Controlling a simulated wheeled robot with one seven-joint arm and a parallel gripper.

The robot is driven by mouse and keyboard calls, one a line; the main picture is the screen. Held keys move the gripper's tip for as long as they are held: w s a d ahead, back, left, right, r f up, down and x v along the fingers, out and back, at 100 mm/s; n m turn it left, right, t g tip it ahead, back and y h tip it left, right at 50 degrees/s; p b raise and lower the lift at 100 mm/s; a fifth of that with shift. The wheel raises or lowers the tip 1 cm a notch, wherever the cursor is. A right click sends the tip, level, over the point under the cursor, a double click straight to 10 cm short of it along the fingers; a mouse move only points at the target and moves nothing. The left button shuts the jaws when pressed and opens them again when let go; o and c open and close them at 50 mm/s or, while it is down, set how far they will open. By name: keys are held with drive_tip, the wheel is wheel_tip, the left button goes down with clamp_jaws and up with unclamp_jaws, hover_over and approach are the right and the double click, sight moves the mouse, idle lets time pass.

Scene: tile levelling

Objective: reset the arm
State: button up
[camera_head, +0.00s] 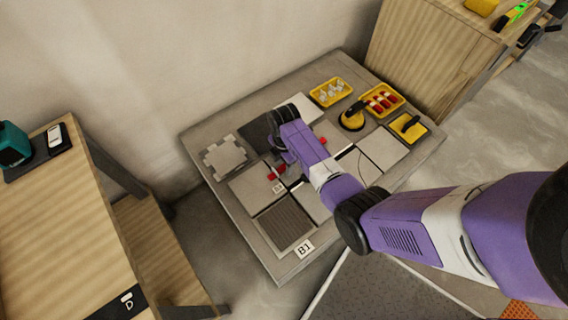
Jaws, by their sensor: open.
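My purple arm reaches in from the lower right over a grey tiling platform (205,128). My gripper (284,163) is over the middle of the platform, close to a red piece (276,173) between tiles. The gripper is small in view and partly hidden by my own wrist; its jaws are open, with nothing seen in them. Light grey tiles (251,187) lie left of the arm, and another tile (383,147) lies to its right. A second red piece (322,140) shows just right of my wrist.
A yellow tray of pale pieces (330,92), a yellow tray of red pieces (382,100), a yellow-and-black tool (352,118) and a yellow tray with a black-handled tool (408,126) sit at the platform's back right. Wooden tables stand left (60,225) and back right (425,50).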

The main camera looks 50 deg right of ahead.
wheel_tip(320, 180, up, 8)
drive_tip(key=shift+f+p, duration=0.25)
drive_tip(key=shift+p, duration=0.6)
